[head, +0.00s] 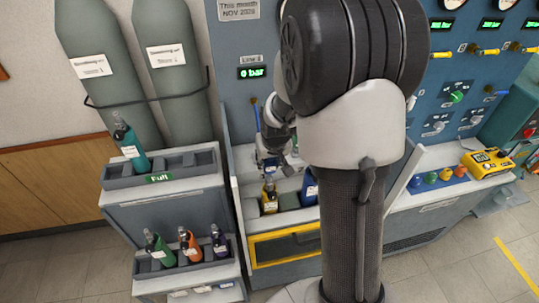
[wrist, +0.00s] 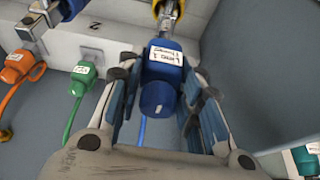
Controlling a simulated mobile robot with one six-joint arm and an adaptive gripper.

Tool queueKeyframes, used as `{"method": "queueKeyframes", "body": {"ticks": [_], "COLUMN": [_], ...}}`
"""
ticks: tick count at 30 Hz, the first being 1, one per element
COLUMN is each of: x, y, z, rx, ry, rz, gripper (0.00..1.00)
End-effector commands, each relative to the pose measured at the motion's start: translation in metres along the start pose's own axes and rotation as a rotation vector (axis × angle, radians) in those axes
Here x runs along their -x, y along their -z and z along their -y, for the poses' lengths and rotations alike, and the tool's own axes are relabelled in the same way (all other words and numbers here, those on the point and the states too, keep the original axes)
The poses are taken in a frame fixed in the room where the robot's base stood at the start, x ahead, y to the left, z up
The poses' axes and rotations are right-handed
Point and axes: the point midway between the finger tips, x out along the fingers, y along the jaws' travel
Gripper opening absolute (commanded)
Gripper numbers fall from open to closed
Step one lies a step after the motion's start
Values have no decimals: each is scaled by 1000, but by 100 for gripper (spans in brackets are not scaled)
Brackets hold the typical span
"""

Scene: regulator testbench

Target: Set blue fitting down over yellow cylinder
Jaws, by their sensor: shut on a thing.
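In the wrist view the blue fitting (wrist: 158,72), with a white label and a round blue knob, sits between the blue-padded fingers of my gripper (wrist: 160,100), which is shut on it. A blue hose (wrist: 141,130) trails from it. The top of the yellow cylinder (wrist: 169,6) and its metal valve show just beyond the fitting. Fitting and valve line up and look very close; I cannot tell if they are seated together. In the head view the yellow cylinder (head: 269,200) stands in the bench tray, with my gripper (head: 272,163) above it and the fitting mostly hidden.
A blue cylinder (head: 309,190) stands right of the yellow one. Orange (wrist: 18,66) and green (wrist: 83,77) fittings hang on a pale bracket. A teal cylinder (head: 128,142) stands in the left rack; several more stand below. The gauge panel (head: 455,75) lies behind my arm.

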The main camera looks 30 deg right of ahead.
Motion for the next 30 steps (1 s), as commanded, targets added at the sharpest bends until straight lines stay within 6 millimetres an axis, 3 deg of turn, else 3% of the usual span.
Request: {"method": "queueKeyframes", "body": {"ticks": [9,30], "x": [-20,-17], "y": [-8,-8], "z": [0,0], "rx": [0,0], "ry": [0,0], "rz": [1,0], "gripper": [1,1]}}
